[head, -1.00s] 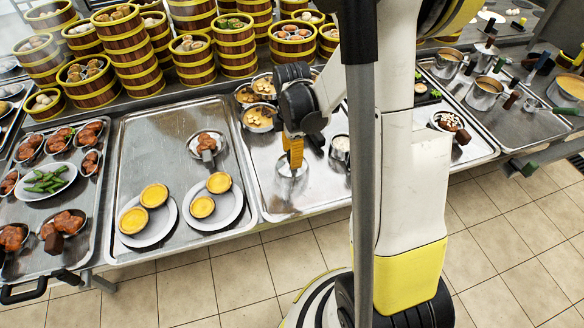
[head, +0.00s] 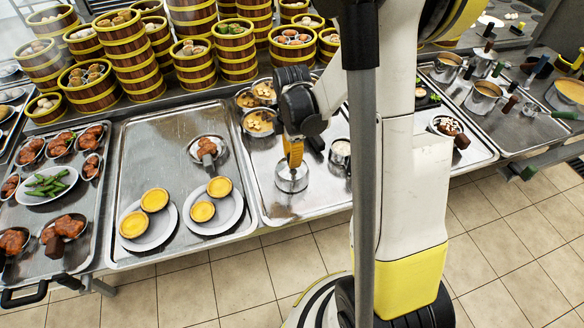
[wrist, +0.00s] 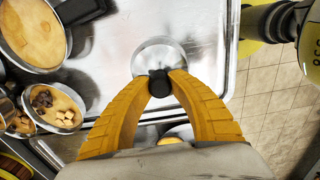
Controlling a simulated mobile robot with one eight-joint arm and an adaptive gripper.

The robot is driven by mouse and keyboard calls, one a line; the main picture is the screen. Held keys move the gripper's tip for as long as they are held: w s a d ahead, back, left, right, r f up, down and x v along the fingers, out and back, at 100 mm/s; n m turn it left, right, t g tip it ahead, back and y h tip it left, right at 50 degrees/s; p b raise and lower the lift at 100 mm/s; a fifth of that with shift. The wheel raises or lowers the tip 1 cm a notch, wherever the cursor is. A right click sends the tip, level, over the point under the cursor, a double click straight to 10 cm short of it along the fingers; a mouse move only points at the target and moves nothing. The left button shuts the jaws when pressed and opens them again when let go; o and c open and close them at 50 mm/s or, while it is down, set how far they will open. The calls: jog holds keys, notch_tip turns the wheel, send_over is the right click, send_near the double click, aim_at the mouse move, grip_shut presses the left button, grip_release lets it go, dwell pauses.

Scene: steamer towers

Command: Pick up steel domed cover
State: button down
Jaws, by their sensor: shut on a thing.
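The steel domed cover (head: 292,180) is small and shiny with a dark knob on top. It is over the middle tray (head: 264,205), in front of the pans. My gripper (head: 292,158) points down with its yellow fingers closed on the knob. In the wrist view, the cover (wrist: 160,52) shows beyond the black knob, which is pinched between the fingertips of my gripper (wrist: 160,84). I cannot tell for sure whether the cover's rim is clear of the tray.
Metal pans of food (head: 258,123) stand behind the cover, and a small steel pot (head: 341,150) stands to its right. A plate of egg tarts (head: 236,213) lies on the tray to the left. Stacked bamboo steamers (head: 128,55) line the back. Bare tray surrounds the cover's front.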

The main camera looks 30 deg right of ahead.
jog(key=shift+r+p, duration=0.4)
jog(key=shift+r, duration=0.3)
jog(key=shift+r, duration=0.15)
jog(key=shift+r+p, duration=1.75)
jog(key=shift+r, duration=0.6)
